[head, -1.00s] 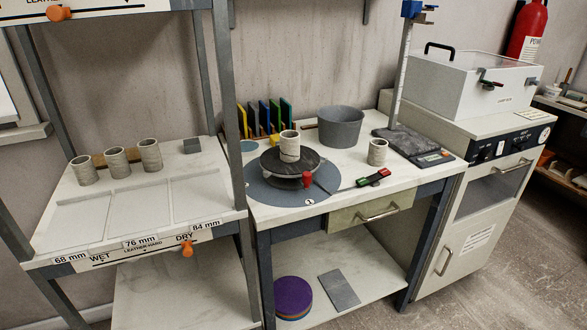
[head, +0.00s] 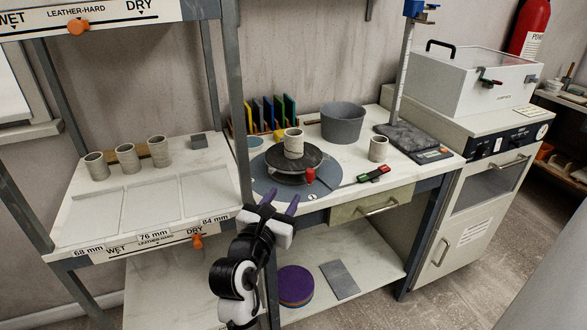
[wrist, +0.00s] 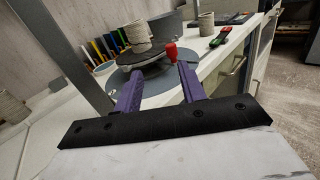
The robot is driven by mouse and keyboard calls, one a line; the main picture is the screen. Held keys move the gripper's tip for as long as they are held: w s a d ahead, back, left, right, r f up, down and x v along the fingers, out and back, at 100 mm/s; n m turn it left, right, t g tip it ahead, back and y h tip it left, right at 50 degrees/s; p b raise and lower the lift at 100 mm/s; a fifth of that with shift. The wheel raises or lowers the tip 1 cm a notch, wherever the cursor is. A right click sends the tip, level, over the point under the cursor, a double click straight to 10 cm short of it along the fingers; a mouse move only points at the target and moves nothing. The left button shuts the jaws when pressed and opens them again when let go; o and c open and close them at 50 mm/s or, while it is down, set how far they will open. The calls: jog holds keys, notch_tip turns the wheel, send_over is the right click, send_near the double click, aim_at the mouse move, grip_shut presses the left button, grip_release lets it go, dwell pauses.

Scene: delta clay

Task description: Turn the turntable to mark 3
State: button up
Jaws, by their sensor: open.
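The turntable (head: 277,174) is a dark round wheel on a grey-blue base disc (head: 265,186) on the workbench. A pale ringed clay cylinder (head: 293,145) stands upright on the wheel. A red knob (head: 310,176) sticks up at the wheel's front right edge. A mark label "1" (head: 312,197) shows on the base disc near the knob; mark 3 cannot be made out. My gripper (head: 280,203) is open and empty in front of the bench, apart from the turntable. In the wrist view the purple fingers point toward the turntable (wrist: 143,57), with the red knob (wrist: 171,52) beyond the right fingertip.
A shelf rack (head: 228,100) with several clay cylinders stands close on the left. A grey bucket (head: 343,123), another cylinder (head: 378,149), and a tool with red and green parts (head: 374,174) are around the turntable. A drawer handle (head: 380,211) projects at the bench front.

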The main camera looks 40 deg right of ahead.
aim_at(309, 173)
jog(key=shift+g, duration=0.3)
jog(key=x, duration=0.4)
jog(key=s+p+x, duration=0.1)
jog(key=x, duration=0.4)
jog(key=d+p+x, duration=0.1)
jog(key=x, duration=0.4)
jog(key=shift+s+f, duration=0.1)
jog(key=shift+f, duration=0.1)
grip_shut()
